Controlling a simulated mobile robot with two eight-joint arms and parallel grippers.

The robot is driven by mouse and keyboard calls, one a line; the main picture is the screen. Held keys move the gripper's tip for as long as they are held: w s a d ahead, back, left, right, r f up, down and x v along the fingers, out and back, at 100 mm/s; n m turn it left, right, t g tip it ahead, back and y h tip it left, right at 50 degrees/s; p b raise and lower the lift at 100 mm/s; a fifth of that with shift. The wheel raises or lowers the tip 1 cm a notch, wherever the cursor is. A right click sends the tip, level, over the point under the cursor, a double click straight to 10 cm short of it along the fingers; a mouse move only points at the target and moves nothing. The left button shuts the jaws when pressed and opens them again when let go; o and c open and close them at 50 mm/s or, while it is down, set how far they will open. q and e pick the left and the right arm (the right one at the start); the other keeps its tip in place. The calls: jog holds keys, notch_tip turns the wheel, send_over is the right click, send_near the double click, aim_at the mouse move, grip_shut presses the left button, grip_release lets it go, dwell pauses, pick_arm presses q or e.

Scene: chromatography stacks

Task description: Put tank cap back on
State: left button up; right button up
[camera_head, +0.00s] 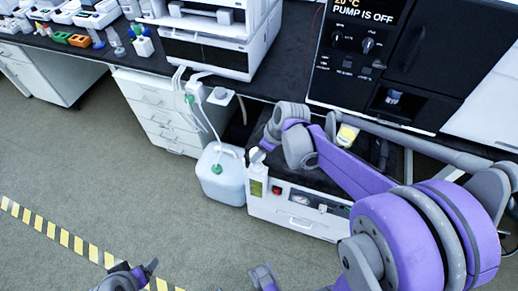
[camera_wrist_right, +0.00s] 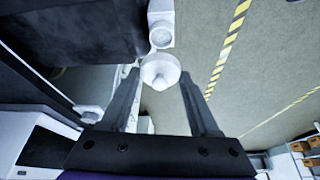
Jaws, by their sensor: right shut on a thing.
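A pale, translucent tank (camera_head: 221,182) stands on the floor beside the bench in the head view. White tubing runs down to its top, where a small green part shows. My right gripper (camera_wrist_right: 160,85) is shut on a round white cap (camera_wrist_right: 160,70) with a raised middle, in the right wrist view. In the head view my right arm reaches over the bench edge; its fingertips and the cap are hard to make out there. A dark gripper part (camera_head: 130,278) of mine shows at the bottom edge; its finger opening is unclear.
A white pump unit (camera_head: 300,212) with a red button stands right of the tank. White drawers (camera_head: 158,112) stand behind, with a small white holder (camera_head: 220,96) at the bench edge. Striped floor tape (camera_head: 48,229) crosses open floor at left.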

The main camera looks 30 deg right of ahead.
aim_at(256, 165)
jog(key=shift+f+b, duration=1.55)
jog(key=shift+f, duration=0.45)
jog(key=shift+f+b, duration=0.65)
jog(key=shift+f, duration=0.35)
jog(key=shift+f, duration=0.15)
jog(key=o, duration=1.5)
jog(key=shift+o, duration=0.4)
